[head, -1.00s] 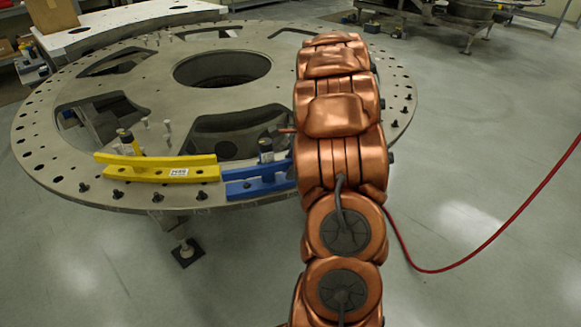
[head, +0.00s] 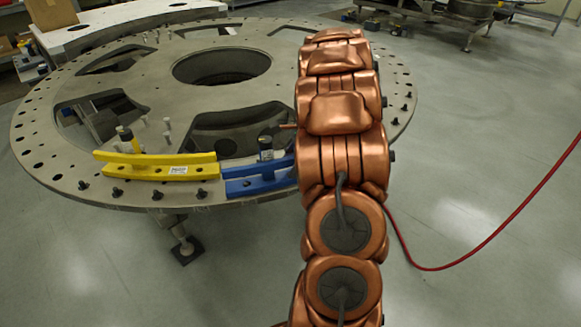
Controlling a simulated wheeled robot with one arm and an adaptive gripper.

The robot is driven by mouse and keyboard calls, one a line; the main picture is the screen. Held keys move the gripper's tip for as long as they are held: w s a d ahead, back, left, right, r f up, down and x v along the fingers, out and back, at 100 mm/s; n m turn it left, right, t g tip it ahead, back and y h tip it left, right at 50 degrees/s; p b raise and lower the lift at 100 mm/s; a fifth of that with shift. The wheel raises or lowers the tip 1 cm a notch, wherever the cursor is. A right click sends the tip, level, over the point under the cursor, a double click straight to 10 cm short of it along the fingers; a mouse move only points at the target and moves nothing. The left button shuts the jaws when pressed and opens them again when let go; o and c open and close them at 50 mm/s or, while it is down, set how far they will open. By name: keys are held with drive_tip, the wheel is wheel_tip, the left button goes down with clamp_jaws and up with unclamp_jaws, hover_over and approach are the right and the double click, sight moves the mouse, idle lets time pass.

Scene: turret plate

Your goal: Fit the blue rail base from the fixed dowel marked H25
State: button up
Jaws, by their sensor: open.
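The blue rail base (head: 240,187) lies on the front rim of the round turret plate (head: 60,172), just right of the yellow rail. Its right end is hidden behind my copper arm. A dark cylindrical fitting (head: 266,149) stands at the blue rail's raised back part. The yellow rail (head: 150,170) carries a white label too small to read and a similar dark fitting at its left. I cannot make out a marking H25 or tell which dowel bears it. My gripper is not visible; my arm stretches over the right side of the plate and hides that area.
Several dark pegs (head: 157,194) stand along the plate's front rim. Short light pins (head: 167,131) stand behind the yellow rail. The plate has large cutouts and a round central opening (head: 222,68). A red hose (head: 480,236) lies on the open floor at right. A cardboard box (head: 54,13) is at back left.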

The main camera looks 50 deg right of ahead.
drive_tip(key=v, duration=1.1)
drive_tip(key=shift+a, duration=0.1)
idle(0.4)
